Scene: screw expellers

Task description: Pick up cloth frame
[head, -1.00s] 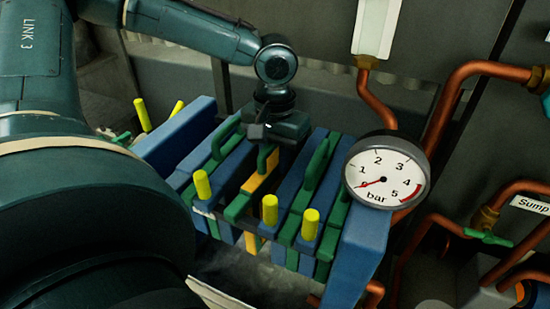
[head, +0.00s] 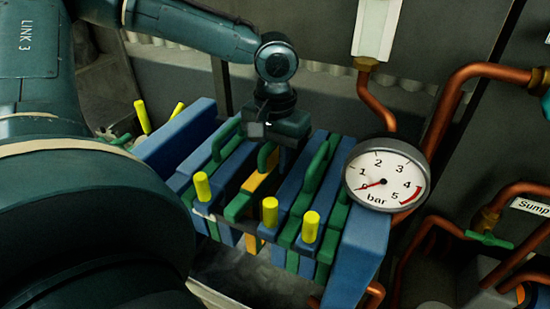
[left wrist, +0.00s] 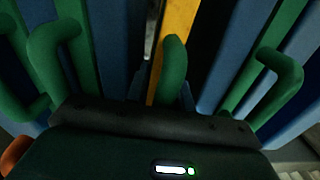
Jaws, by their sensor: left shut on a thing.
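A narrow orange plate (head: 257,184), which I take to be the cloth frame, stands between blue and green plates in the middle of the press. It also shows in the left wrist view (left wrist: 181,24). Its upright green handle (left wrist: 173,62) rises from its top edge. My left gripper (head: 270,146) points down at this handle from above and is shut on it. In the left wrist view the handle stands at the middle of the gripper (left wrist: 171,96). The fingertips are mostly hidden in both views. My right gripper is in neither view.
Neighbouring green handles (left wrist: 270,72) stand close on both sides. Yellow knobs (head: 270,211) stick up along the press's front. A pressure gauge (head: 386,175) is at the press's right end, with copper pipes (head: 440,110) beyond. A dark wall panel stands behind.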

